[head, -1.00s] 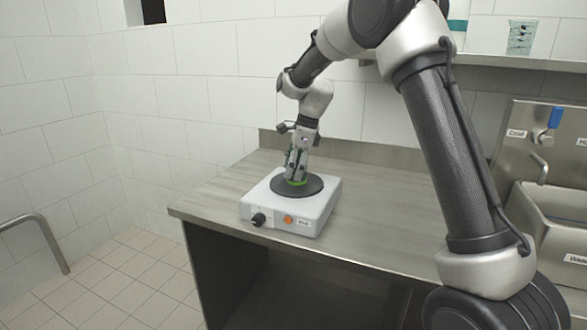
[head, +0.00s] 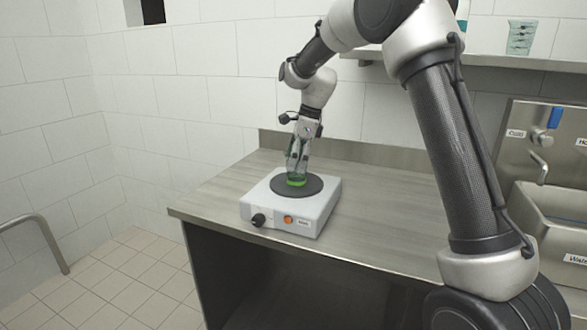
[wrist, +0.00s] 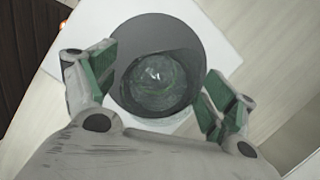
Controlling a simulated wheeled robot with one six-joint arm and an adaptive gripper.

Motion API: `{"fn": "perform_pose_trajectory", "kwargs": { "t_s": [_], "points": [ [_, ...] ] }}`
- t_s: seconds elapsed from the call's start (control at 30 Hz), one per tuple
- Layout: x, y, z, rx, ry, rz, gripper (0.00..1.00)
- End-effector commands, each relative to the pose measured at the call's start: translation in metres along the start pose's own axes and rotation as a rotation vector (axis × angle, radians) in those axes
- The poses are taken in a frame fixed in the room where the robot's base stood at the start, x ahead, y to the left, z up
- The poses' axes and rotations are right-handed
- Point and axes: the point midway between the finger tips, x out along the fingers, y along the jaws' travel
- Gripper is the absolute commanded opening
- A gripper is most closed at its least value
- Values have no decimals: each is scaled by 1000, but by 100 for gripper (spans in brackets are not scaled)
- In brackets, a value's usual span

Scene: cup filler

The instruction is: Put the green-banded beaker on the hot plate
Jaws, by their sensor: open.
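The green-banded beaker (head: 297,181) stands upright on the dark round top of the hot plate (head: 315,187). In the wrist view the clear beaker (wrist: 155,83) shows from above, inside the dark disc of the hot plate (wrist: 198,37). My gripper (head: 297,163) is just above and around the beaker's upper part. In the wrist view its green-padded fingers (wrist: 154,84) are spread, one on each side of the beaker, with gaps showing between pads and glass. The green band shows near the beaker's bottom in the head view.
The hot plate stands near the left end of a steel counter (head: 375,200). The counter to its right is clear. A sink (head: 560,215) is at the far right. A shelf (head: 490,60) above holds another beaker (head: 521,37).

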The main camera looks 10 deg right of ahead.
Motion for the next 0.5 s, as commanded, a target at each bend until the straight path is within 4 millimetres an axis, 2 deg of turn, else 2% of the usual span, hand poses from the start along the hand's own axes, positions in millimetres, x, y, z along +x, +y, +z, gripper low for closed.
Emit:
{"fn": "perform_pose_trajectory", "kwargs": {
  "t_s": [0.1,0.23,0.4,0.5],
  "points": [
    [-30,-1,0,1,-1,-5,85],
    [-58,-1,0,1,-1,-4,85],
    [-83,0,0,1,0,-1,85],
    [-91,0,0,1,0,1,85]
  ]
}}
